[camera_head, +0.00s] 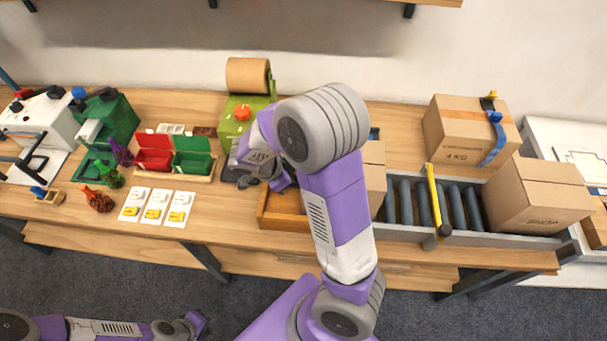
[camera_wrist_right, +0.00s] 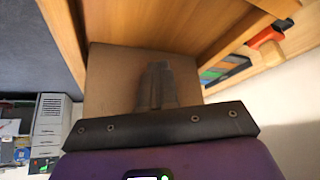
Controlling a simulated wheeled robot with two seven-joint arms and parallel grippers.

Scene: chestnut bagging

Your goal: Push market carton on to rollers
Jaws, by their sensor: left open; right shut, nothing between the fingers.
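A brown carton (camera_head: 375,172) stands at the left end of the rollers, mostly hidden behind my right arm. Its plain side (camera_wrist_right: 110,82) fills the middle of the right wrist view. My right gripper (camera_head: 279,183) is left of the carton, over the wooden tray. In the wrist view its shut, empty fingers (camera_wrist_right: 157,72) point at the carton side; I cannot tell whether they touch it. The grey rollers (camera_head: 405,200) run to the right of the carton. My left gripper (camera_head: 197,322) is low at the bottom left, away from the table, open and empty.
A yellow bar (camera_head: 435,195) crosses the rollers. Another carton (camera_head: 538,193) sits at their right end. A taped carton (camera_head: 465,130) with a blue strap stands behind. A wooden tray (camera_head: 268,222) lies left of the rollers. Red (camera_head: 153,158) and green (camera_head: 192,163) bins stand further left.

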